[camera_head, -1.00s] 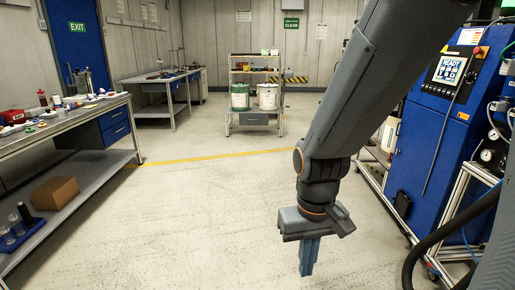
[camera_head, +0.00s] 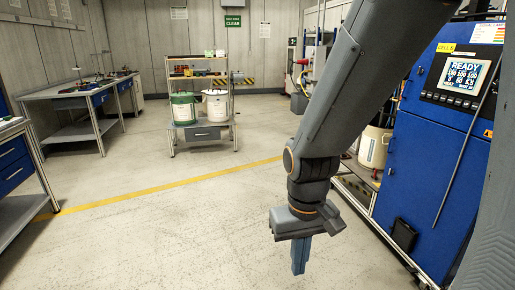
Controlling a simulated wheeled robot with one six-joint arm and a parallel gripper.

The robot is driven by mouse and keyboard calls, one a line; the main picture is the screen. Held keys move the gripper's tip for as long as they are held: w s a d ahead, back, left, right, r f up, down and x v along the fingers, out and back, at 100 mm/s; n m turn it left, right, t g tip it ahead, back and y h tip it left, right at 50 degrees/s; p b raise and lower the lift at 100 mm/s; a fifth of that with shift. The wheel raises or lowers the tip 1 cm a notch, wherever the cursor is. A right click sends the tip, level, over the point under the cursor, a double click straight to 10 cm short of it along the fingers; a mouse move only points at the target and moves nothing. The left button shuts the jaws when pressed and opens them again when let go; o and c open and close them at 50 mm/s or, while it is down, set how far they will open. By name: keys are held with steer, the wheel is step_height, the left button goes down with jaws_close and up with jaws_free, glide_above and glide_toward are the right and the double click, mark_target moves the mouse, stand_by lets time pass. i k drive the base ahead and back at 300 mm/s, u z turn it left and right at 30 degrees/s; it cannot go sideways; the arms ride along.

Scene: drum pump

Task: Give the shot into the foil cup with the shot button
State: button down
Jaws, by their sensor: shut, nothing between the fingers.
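My gripper (camera_head: 300,258) hangs low in front of me, over open floor, pointing down with its blue-grey fingers together and nothing between them. The blue machine cabinet (camera_head: 425,170) stands at the right, with a lit panel (camera_head: 463,74) that reads READY above rows of figures. A row of small dark buttons (camera_head: 450,99) runs under the screen; I cannot tell which one is the shot button. I see no foil cup in this view. My arm covers part of the space left of the cabinet.
A yellow line (camera_head: 170,184) crosses the floor. A cart (camera_head: 203,131) with a green-banded and a white pail stands at the back. Workbenches (camera_head: 75,100) line the left. A whitish drum (camera_head: 374,147) stands on a low frame beside the cabinet. The middle floor is clear.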

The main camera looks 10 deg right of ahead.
mark_target(458, 102)
steer(key=z, duration=0.55)
steer(key=i, duration=1.05)
steer(key=z, duration=1.7)
steer(key=i, duration=0.8)
steer(key=z, duration=0.65)
